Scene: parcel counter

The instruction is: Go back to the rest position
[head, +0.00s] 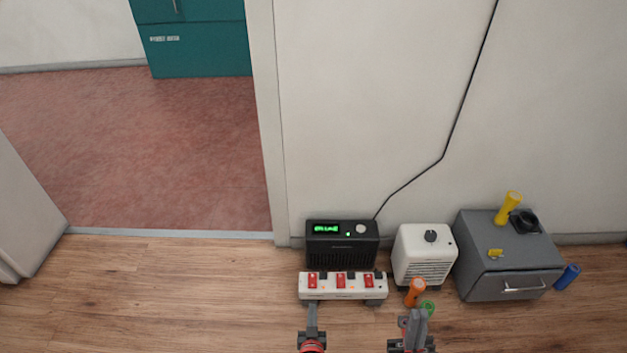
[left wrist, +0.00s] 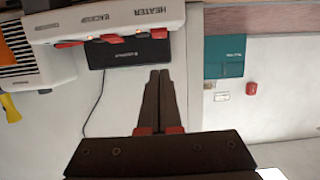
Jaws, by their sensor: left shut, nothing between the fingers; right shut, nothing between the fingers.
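My left gripper (head: 312,304) is shut and empty, its tips just in front of the left part of a white switch strip (head: 343,293) in the head view. In the left wrist view the closed fingers (left wrist: 159,72) point toward the strip (left wrist: 120,17), which has several red switches and a "HEATER" label. My right gripper (head: 417,313) is shut and empty at the bottom of the head view. Its tips appear close to an orange cylinder (head: 415,288) and a green ring (head: 428,306); I cannot tell whether they touch.
Behind the strip stands a black box (head: 342,258) with a green display and a cable. A white heater (head: 422,270) and a grey drawer box (head: 505,278) stand to the right. A yellow cylinder (head: 509,205) is on the grey box; a blue one (head: 567,277) is beside it. The left floor is clear.

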